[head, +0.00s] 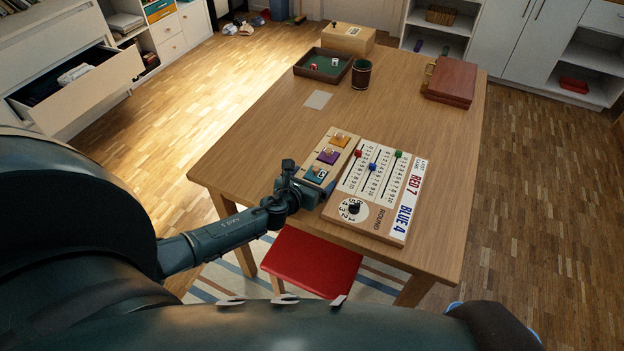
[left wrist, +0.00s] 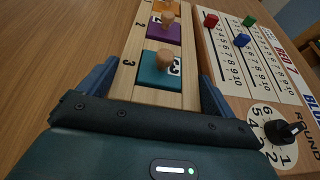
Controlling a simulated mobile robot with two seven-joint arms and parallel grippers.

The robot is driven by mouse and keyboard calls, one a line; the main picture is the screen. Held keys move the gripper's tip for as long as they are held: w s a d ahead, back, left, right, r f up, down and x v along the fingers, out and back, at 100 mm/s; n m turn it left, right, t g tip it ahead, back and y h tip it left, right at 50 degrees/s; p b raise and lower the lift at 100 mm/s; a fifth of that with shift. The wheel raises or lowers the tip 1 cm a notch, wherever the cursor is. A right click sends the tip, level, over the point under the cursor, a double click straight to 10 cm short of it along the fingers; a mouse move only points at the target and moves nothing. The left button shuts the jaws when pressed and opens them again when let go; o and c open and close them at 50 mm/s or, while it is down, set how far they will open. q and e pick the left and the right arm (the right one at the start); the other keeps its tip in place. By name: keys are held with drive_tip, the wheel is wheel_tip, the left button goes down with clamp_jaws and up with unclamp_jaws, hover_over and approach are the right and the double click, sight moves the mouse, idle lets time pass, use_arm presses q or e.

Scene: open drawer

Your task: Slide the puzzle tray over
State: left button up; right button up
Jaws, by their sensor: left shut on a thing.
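The puzzle tray (head: 312,185) is a narrow light-wood board on the table, with orange, purple and teal knobbed pieces in a row. My left gripper (head: 303,189) is at its near end. In the left wrist view my left gripper (left wrist: 155,95) has one finger on each long side of the puzzle tray (left wrist: 133,75), shut on its width. The teal piece (left wrist: 162,72) lies just ahead of the palm, marked 3 beside it. The tray's near end is hidden by the gripper. My right gripper is not in view.
A wooden scoreboard (head: 372,215) with red, blue and green pegs and a round dial lies close along the tray's right side. The table (head: 250,150) is bare to the left. A dice tray (head: 310,72), a dark cup (head: 361,74) and a brown case (head: 450,82) stand farther back.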

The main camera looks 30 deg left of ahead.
use_arm(q)
drive_tip(key=o, duration=0.9)
drive_tip(key=shift+s, duration=0.1)
drive_tip(key=p+v, duration=0.2)
drive_tip(key=v, duration=1.1)
drive_tip(key=shift+r, duration=0.1)
